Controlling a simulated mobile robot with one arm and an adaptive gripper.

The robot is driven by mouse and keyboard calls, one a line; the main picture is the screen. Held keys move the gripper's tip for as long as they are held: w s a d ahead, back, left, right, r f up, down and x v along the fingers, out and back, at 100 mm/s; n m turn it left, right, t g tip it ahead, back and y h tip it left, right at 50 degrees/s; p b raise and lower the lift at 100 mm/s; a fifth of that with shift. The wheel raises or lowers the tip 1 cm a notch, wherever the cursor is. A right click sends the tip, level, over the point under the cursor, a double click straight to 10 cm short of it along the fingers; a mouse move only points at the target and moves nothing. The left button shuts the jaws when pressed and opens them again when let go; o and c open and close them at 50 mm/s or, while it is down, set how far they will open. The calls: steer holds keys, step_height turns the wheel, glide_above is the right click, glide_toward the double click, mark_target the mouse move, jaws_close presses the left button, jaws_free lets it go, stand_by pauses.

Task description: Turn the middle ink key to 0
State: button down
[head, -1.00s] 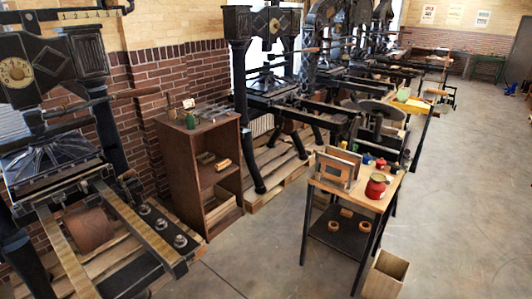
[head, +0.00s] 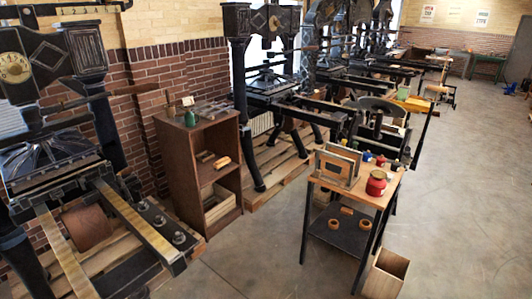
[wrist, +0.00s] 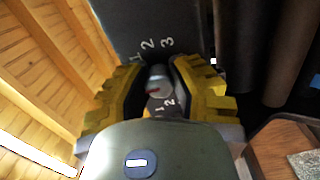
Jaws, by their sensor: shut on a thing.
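In the wrist view my gripper (wrist: 158,88) has its two yellow-padded fingers closed on a small grey ink key (wrist: 158,72) with a red mark on its face. White numerals 1, 2, 3 stand on the dark plate (wrist: 125,25) above it, and 1 and 2 show just below it. Any 0 is hidden. I cannot tell from this view which key of the row it is. In the head view three grey knobs (head: 160,221) stand in a row on a dark plate of the left press (head: 62,165). My gripper does not show there.
Pale wooden slats (wrist: 40,60) lie at the left of the wrist view, and dark brown cylindrical shapes (wrist: 285,50) at the upper right. A brown cabinet (head: 232,168) stands right of the press in the head view. A small table (head: 333,187) stands on open grey floor.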

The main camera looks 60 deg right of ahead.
steer(key=c, duration=0.8)
jaws_free()
steer(key=shift+o, duration=0.2)
steer(key=shift+d, duration=0.1)
steer(key=s+d, duration=0.1)
steer(key=d, duration=1)
steer(key=shift+d+f, duration=0.2)
steer(key=shift+d, duration=0.2)
steer(key=shift+s, duration=0.1)
